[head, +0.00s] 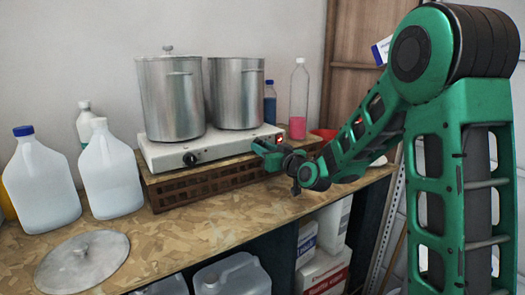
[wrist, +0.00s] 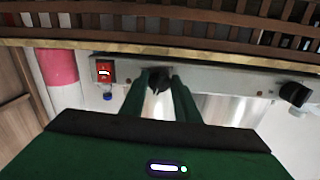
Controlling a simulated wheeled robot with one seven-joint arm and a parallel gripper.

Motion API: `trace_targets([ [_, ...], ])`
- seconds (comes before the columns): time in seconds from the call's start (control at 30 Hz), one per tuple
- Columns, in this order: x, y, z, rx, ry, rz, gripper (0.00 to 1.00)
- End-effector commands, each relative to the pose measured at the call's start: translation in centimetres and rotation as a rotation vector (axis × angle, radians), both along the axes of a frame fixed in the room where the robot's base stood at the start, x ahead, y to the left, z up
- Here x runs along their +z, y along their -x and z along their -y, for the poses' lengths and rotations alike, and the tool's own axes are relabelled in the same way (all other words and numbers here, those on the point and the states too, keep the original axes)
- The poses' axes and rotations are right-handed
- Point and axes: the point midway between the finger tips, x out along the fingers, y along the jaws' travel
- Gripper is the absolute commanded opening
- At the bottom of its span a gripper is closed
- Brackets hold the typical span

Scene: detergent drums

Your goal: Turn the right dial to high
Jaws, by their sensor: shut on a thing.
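A white hot plate (head: 215,148) stands on a slatted wooden rack, with two dials on its front panel. The left dial (head: 190,159) is black with a pale mark and shows at the right of the upside-down wrist view (wrist: 294,93). My gripper (head: 262,148) is at the right end of the panel. In the wrist view its two green fingers (wrist: 159,84) are shut on the black right dial (wrist: 158,78), one on each side. The fingers hide much of this dial, and its pointer setting cannot be read. The head view hides it behind my gripper.
Two steel pots (head: 172,98) (head: 237,92) stand on the hot plate. A red switch (wrist: 106,71) sits beside the right dial. A bottle with pink liquid (head: 299,100) stands behind. White jugs (head: 110,170) and a round lid (head: 82,262) are at the left; the bench front is clear.

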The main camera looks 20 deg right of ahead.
Motion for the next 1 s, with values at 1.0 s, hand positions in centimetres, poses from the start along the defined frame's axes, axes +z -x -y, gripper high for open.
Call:
trace_targets([
  [1.0, 0.00, -0.03, 0.37, -0.008, -0.815, -0.266, 0.06],
])
